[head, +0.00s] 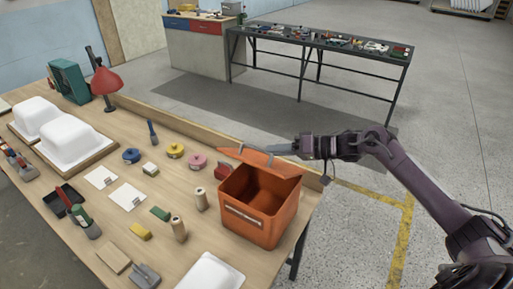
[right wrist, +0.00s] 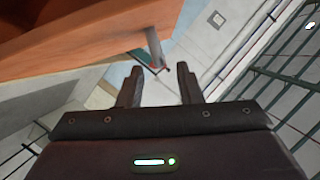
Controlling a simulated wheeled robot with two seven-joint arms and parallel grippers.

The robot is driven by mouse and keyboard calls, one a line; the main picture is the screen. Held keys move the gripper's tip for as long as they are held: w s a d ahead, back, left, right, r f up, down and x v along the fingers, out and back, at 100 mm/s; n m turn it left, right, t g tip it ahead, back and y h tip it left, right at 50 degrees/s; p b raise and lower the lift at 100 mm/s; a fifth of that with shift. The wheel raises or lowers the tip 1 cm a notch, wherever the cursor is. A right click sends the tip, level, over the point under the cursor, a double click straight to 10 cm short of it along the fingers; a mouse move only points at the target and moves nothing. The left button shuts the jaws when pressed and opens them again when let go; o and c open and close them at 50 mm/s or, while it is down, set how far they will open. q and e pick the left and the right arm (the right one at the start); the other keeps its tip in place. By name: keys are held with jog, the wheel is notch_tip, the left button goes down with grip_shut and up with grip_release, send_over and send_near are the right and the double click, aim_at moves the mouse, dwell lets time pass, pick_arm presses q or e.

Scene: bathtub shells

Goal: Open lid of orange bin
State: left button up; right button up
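The orange bin (head: 252,226) stands at the right end of the workbench, with its dark inside showing. Its orange lid (head: 262,158) is raised and tilted back at the far side of the bin. The lid's edge also fills the upper left of the right wrist view (right wrist: 90,32). A grey handle bar (right wrist: 154,45) sticks out from it. My right gripper (head: 283,148) is beside the raised lid. Its two fingers stand apart with nothing between them in the right wrist view (right wrist: 158,82). I cannot tell whether a finger touches the lid. My left gripper is not in view.
Tape rolls (head: 175,151), wooden cylinders (head: 179,229) and a white tray (head: 212,272) lie left of the bin on the workbench (head: 110,222). A red lamp (head: 106,82) stands at the back left. A dark metal table (head: 325,45) stands beyond open floor.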

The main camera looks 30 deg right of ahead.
aim_at(262, 151)
jog(key=p+x, duration=0.1)
jog(key=x, duration=0.1)
jog(key=shift+w+a+r, duration=0.1)
jog(key=shift+w+a, duration=0.15)
jog(key=shift+p+x, duration=0.3)
jog(key=shift+x, duration=0.8)
jog(key=shift+w+a+f, duration=0.15)
jog(key=shift+f, duration=0.05)
jog(key=c, duration=0.7)
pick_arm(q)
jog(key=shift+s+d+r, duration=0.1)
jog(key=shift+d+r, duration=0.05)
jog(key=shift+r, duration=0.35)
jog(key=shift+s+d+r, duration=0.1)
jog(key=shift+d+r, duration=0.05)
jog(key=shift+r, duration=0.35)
